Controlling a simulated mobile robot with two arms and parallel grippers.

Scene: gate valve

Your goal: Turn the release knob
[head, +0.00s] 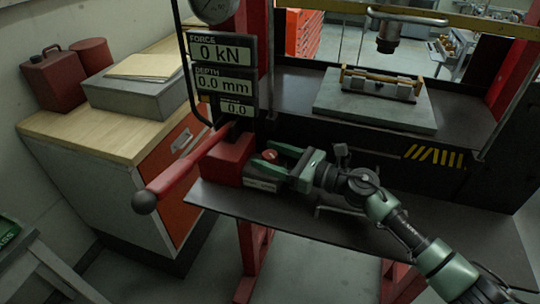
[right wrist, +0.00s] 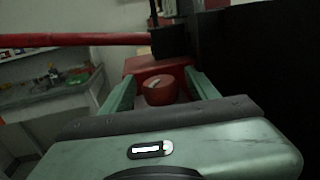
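The release knob is a small red round knob with a pale mark on its face. In the head view the knob (head: 270,155) sits at the right side of the red pump block (head: 228,160). In the right wrist view the knob (right wrist: 159,91) is in the middle, in front of the red block (right wrist: 150,66). My right gripper (head: 268,158) is open, with one green finger on each side of the knob. In the right wrist view the gripper (right wrist: 160,84) shows gaps between both fingers and the knob. My left gripper is not in view.
A long red lever (head: 182,170) with a dark ball end reaches left from the block. Readout panels (head: 223,65) stand above it. A grey plate (head: 375,105) on the press bed holds a clamped bar. A wooden-topped cabinet (head: 95,130) stands at left.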

